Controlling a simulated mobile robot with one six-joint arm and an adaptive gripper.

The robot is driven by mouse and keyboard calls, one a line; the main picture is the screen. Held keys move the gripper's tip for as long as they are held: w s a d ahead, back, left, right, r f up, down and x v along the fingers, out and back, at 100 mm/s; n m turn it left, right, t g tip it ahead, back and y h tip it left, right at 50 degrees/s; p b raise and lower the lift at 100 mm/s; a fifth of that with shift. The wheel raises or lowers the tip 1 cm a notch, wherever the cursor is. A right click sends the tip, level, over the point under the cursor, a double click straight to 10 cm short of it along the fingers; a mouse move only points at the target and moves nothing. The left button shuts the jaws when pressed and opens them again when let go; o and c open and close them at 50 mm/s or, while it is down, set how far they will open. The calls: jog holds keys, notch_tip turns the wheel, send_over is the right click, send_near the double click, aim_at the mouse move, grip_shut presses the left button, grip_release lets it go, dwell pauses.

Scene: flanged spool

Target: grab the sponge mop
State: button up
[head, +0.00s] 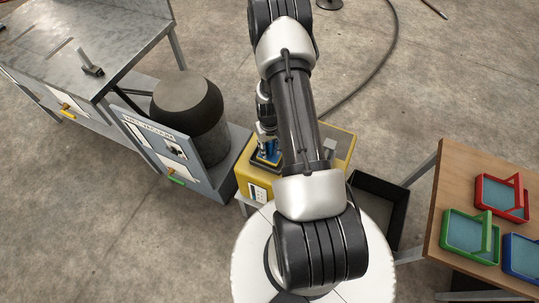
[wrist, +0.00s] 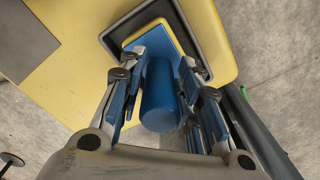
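The sponge mop (wrist: 160,105) has a thick blue cylinder handle on a blue plate with a yellow edge. It sits in a dark shallow tray (wrist: 118,38) on a yellow surface. My gripper (wrist: 163,75) is open, with one finger on each side of the handle. Small gaps seem to remain between the fingers and the handle. In the head view, blue parts of the mop (head: 267,154) show on the yellow stand (head: 248,177), below my gripper, partly hidden by my arm.
A grey panel with a dark, round-topped drum (head: 190,105) stands left of the yellow stand. A black open bin (head: 378,190) is to its right. A wooden table (head: 445,190) at the right holds red, green and blue trays. A metal bench (head: 75,45) is at upper left.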

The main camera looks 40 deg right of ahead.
grip_shut()
jog(key=shift+r, duration=0.1)
dwell(0.5)
